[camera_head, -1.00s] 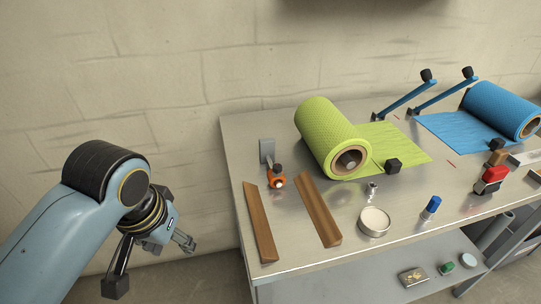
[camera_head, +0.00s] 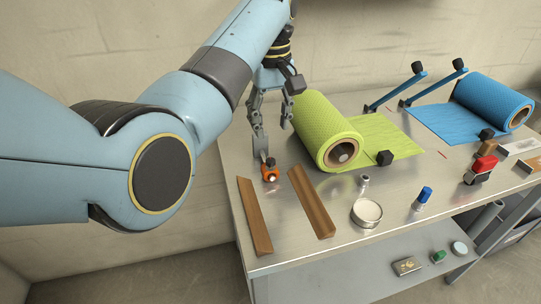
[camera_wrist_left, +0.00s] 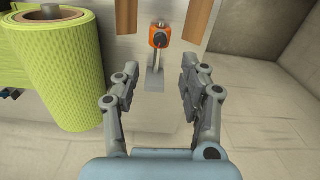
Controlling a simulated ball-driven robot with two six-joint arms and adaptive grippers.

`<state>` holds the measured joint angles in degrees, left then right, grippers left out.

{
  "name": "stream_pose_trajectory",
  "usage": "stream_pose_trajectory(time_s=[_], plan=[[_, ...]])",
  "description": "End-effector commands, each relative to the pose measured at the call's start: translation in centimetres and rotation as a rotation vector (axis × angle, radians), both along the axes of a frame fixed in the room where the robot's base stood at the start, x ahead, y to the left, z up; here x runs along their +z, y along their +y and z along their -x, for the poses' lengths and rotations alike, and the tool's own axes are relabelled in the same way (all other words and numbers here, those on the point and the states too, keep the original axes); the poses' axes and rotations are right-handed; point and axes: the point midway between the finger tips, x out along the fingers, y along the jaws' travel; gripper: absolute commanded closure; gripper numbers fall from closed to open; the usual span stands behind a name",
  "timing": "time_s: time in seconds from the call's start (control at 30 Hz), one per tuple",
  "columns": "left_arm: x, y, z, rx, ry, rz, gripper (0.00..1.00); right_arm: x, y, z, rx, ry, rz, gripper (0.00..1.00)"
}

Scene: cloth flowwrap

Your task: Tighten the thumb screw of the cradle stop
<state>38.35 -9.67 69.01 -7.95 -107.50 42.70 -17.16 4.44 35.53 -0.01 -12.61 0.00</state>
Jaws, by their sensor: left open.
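The cradle stop has an orange block (camera_head: 270,174) with a dark thumb screw (camera_head: 271,162) on top. In the left wrist view the orange block (camera_wrist_left: 160,37) sits on a grey metal plate and post (camera_wrist_left: 154,78), with the dark knob (camera_wrist_left: 161,24) on it. My left gripper (camera_head: 272,130) is open and empty above the table's back-left edge, beside the stop. In the left wrist view its two fingers (camera_wrist_left: 153,85) stand apart on either side of the stop's plate, with the block beyond the fingertips. The right gripper is not seen.
A green roll (camera_head: 322,133) lies right of the left gripper, close to it. Two wooden strips, left (camera_head: 254,215) and right (camera_head: 311,202), lie in front of the stop. A round tin (camera_head: 366,213) and a blue roll (camera_head: 492,102) are further right.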

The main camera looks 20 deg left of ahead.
Motion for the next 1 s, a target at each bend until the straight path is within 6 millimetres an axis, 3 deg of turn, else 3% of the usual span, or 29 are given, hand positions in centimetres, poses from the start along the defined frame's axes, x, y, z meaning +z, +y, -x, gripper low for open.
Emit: stream_pose_trajectory(time_s=[0.3, 0.5, 0.87, 1.0], plan=[[-6.4, 0.1, 0.1, 0.000, 0.003, -0.002, 0.57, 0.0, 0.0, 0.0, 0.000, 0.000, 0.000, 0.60], [-9.0, 0.1, 0.1, 0.000, 0.001, -0.001, 0.57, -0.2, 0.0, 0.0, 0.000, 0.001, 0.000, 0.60], [-9.7, 0.1, 0.1, -0.001, -0.001, 0.000, 0.57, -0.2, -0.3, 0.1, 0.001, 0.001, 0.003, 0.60], [-9.7, 0.1, 0.1, -0.001, -0.001, 0.000, 0.72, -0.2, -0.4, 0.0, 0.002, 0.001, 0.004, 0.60]])
